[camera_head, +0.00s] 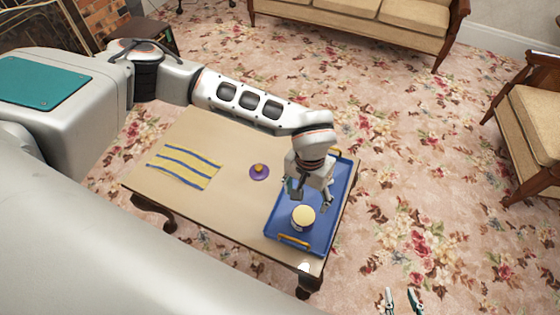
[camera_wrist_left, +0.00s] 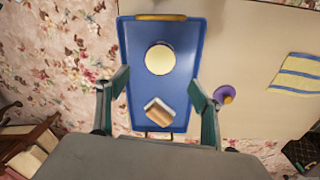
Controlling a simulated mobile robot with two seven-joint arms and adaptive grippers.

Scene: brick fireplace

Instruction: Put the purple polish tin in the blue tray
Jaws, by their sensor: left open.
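The purple polish tin (camera_head: 259,175), round with a small orange-brown knob on top, lies on the table left of the tray. It also shows in the left wrist view (camera_wrist_left: 221,92), right of the tray. The blue tray (camera_head: 338,180) with yellow handles is at the table's right end; it also shows in the left wrist view (camera_wrist_left: 133,50). My left gripper (camera_head: 306,195) is open above the tray, apart from the tin, with nothing seen between its fingers. My right gripper (camera_head: 403,300) shows only its parted fingertips at the bottom edge, over the floor.
A white tin with a cream lid (camera_head: 303,216) stands in the tray. A brown-and-white block (camera_wrist_left: 157,110) lies in it too, mostly hidden in the head view. A yellow cloth with blue stripes (camera_head: 185,166) lies at the table's left. The wood around the purple tin is clear.

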